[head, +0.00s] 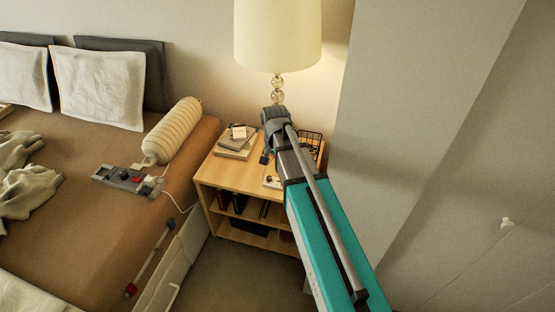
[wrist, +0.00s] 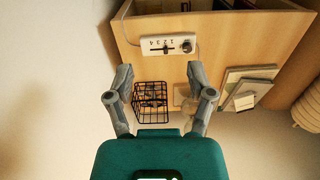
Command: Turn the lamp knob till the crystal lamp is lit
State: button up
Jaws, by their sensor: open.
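The crystal lamp (head: 278,88) stands at the back of the wooden nightstand, with a cream shade (head: 277,36) on a stem of clear balls. The shade looks pale; I cannot tell for sure whether it is lit. A white control box (wrist: 168,45) lies on the nightstand near its edge in the wrist view, with a slider, numbers and a round dark-centred knob (wrist: 187,46). The box is partly hidden by my arm in the head view (head: 272,181). My gripper (wrist: 160,97) is open and empty over the nightstand, its fingers apart from the box and knob.
A black wire basket (wrist: 151,101) shows between my fingers. Books (wrist: 246,88) lie on the nightstand (head: 222,172). A bed with a ribbed bolster (head: 172,131) and a grey panel with knobs (head: 128,180) is on the left; a wall is on the right.

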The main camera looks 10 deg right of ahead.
jog(key=shift+n, duration=0.9)
jog(key=s+r+p, duration=0.1)
jog(key=s+r, duration=0.1)
jog(key=s, duration=0.1)
jog(key=shift+s+r+p, duration=0.25)
jog(key=shift+s+p, duration=0.05)
jog(key=shift+p, duration=0.1)
jog(key=s+r+n+p, duration=0.4)
jog(key=s, duration=0.5)
jog(key=shift+s+a+n, duration=0.15)
jog(key=shift+n, duration=0.15)
dwell(0.4)
